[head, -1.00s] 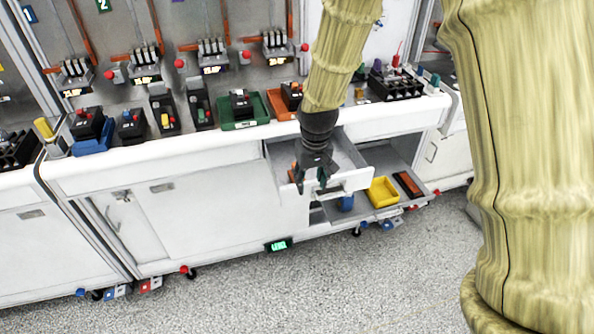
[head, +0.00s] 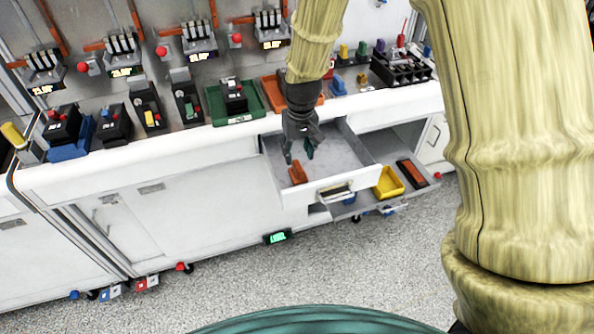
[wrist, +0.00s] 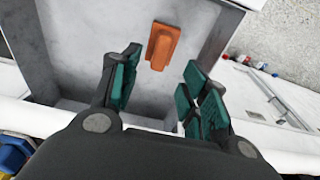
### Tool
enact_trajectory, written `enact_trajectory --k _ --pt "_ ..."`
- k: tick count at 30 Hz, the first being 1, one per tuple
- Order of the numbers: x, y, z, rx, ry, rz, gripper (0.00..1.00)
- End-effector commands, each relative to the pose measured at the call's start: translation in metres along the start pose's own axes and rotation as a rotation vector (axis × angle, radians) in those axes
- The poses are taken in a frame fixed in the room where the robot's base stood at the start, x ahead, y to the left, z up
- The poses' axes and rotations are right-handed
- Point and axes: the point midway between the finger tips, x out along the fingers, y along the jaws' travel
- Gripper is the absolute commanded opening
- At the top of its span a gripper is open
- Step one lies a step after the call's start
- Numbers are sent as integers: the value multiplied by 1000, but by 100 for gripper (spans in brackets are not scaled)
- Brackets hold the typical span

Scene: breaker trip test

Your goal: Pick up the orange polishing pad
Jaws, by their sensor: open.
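The orange polishing pad (head: 298,173) lies on the floor of the open white drawer (head: 350,152), near its left side in the head view. In the wrist view the pad (wrist: 162,46) shows beyond the fingertips, near the top middle. My gripper (head: 301,156) is open and empty, with teal finger pads. It hangs over the drawer, pointing down. In the wrist view the gripper (wrist: 160,82) has its fingers spread, with the pad ahead of the gap between them and apart from both.
An open lower shelf right of the drawer holds a yellow bin (head: 388,182) and a dark box with an orange top (head: 411,174). Above, the counter carries a green tray (head: 236,104), an orange tray (head: 275,88) and several breakers. The drawer's walls surround the pad.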

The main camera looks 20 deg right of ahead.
Motion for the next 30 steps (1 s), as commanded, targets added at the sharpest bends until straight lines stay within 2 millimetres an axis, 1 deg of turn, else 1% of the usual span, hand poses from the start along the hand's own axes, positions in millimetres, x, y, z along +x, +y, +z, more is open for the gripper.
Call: enact_trajectory --k 3,11,19,24,30 --pt "9 0 0 -1 0 0 45" --pt "19 -1 1 -3 -1 0 45" --pt "43 -1 6 -4 -3 0 45" --pt "58 -1 5 -4 -1 0 45" --pt "66 -1 6 -4 0 0 45"
